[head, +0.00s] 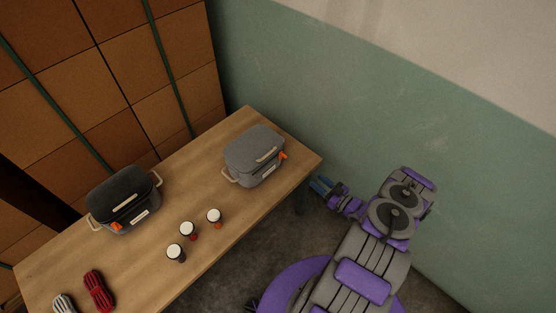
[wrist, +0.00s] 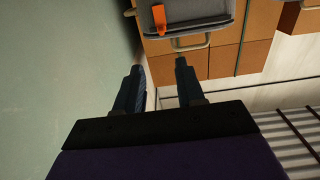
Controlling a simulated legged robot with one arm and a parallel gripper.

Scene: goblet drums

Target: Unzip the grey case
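My gripper (head: 322,185) is just off the table's right end, apart from the case. In the wrist view my gripper (wrist: 159,68) has its two fingers spread, with nothing between them.
The wooden table (head: 225,215) also bears a black case (head: 124,201), several small drums (head: 189,231), a red rope bundle (head: 98,290) and a grey bundle (head: 64,303). A green wall (head: 370,110) stands close behind my arm. Stacked brown boxes (head: 110,80) stand along the table's far side.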

